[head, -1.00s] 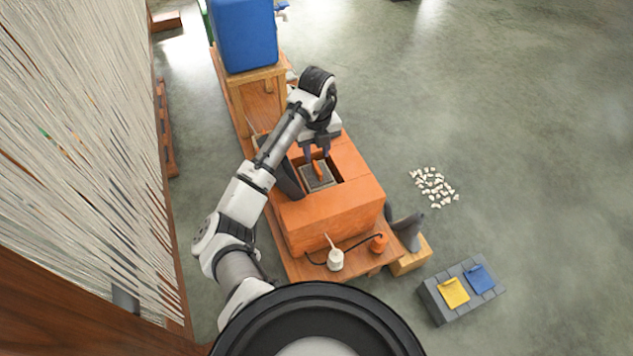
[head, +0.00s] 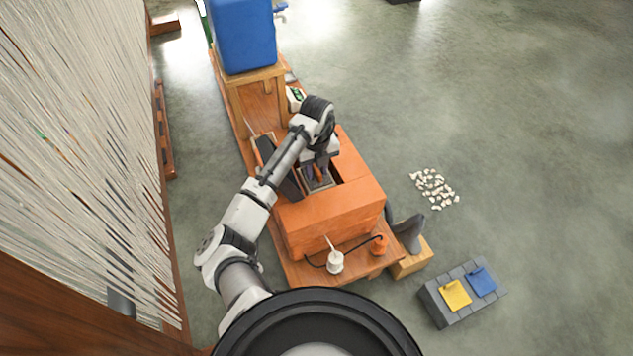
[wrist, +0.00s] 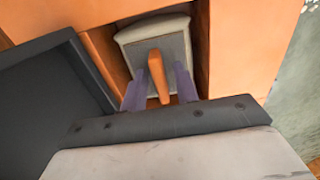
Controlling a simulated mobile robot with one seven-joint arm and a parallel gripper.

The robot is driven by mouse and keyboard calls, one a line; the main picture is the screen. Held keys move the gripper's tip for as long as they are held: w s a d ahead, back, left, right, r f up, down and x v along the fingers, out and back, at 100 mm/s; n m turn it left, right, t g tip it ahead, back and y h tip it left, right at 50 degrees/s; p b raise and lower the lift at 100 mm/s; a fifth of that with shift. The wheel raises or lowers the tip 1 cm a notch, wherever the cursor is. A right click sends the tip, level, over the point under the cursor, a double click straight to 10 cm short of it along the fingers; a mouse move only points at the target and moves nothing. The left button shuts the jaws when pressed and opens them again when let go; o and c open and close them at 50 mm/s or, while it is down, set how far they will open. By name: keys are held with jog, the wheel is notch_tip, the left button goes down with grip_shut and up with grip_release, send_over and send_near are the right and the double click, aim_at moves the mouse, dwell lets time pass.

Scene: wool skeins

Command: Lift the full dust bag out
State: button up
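The dust bag (wrist: 180,42) is a grey block with a pale rim and an orange tab (wrist: 157,72) on top. It sits down in the opening of the orange housing (head: 335,212); its grey top (head: 319,186) shows partly in the head view, below my gripper. My gripper (wrist: 160,90) points down into the opening. Its two purple-grey fingers stand on either side of the orange tab, with narrow gaps visible, so it looks open. In the head view my gripper (head: 317,174) hides the tab.
A dark open lid (head: 280,167) stands at the left of the opening, close to my gripper. A white bottle (head: 335,262) and an orange item (head: 379,246) with a black cord are at the front. A blue container (head: 243,35) stands behind.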

grip_shut()
jog(key=shift+r, duration=0.1)
